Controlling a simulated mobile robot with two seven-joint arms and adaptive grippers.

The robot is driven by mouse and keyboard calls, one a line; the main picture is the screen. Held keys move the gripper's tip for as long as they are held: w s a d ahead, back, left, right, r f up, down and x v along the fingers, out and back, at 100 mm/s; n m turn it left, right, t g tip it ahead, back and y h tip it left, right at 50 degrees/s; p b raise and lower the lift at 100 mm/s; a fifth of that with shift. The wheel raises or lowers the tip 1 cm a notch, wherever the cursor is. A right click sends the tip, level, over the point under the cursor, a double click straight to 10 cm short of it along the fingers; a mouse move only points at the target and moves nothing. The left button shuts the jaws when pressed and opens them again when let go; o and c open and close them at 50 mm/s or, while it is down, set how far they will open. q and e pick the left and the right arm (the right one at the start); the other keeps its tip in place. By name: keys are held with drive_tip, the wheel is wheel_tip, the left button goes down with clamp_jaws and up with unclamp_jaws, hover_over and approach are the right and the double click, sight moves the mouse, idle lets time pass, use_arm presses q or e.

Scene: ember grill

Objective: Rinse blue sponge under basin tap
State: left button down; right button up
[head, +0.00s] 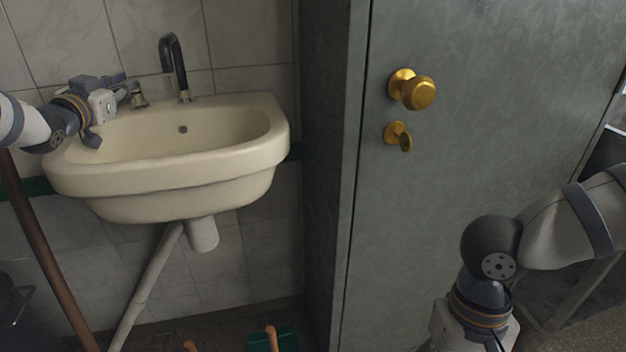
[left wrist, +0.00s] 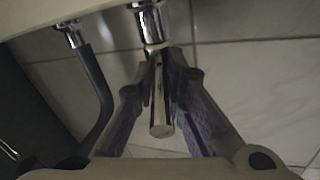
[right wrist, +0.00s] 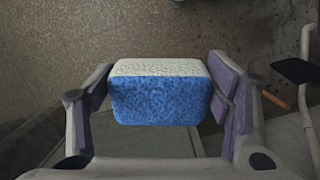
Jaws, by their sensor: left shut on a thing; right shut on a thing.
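The blue sponge (right wrist: 160,100), with a pale top layer, is held between the fingers of my right gripper (right wrist: 162,84). In the head view only the right wrist shows, low at the right; its fingers and the sponge are out of frame. My left gripper (head: 120,90) is at the back left of the cream basin (head: 220,158), shut on the chrome tap handle (left wrist: 159,110). The handle (head: 138,97) also shows in the head view. The dark curved tap spout (head: 174,62) rises at the back of the basin. No running water is visible.
A grey door (head: 480,150) with a brass knob (head: 418,92) stands right of the basin. A white drain pipe (head: 203,234) runs below the basin, and a brown pole (head: 45,260) leans at the left. The basin bowl looks empty.

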use_arm(q)
drive_tip(key=shift+r, duration=0.35)
drive_tip(key=c, duration=2.1)
unclamp_jaws()
drive_tip(key=o, duration=0.4)
drive_tip(key=shift+w, duration=0.2)
drive_tip(key=shift+w+f, duration=0.4)
drive_tip(key=shift+w, duration=0.1)
drive_tip(key=shift+s+r, duration=0.25)
drive_tip(key=shift+r, duration=0.1)
wheel_tip(320, 180, up, 9)
drive_tip(key=shift+w+r, duration=0.15)
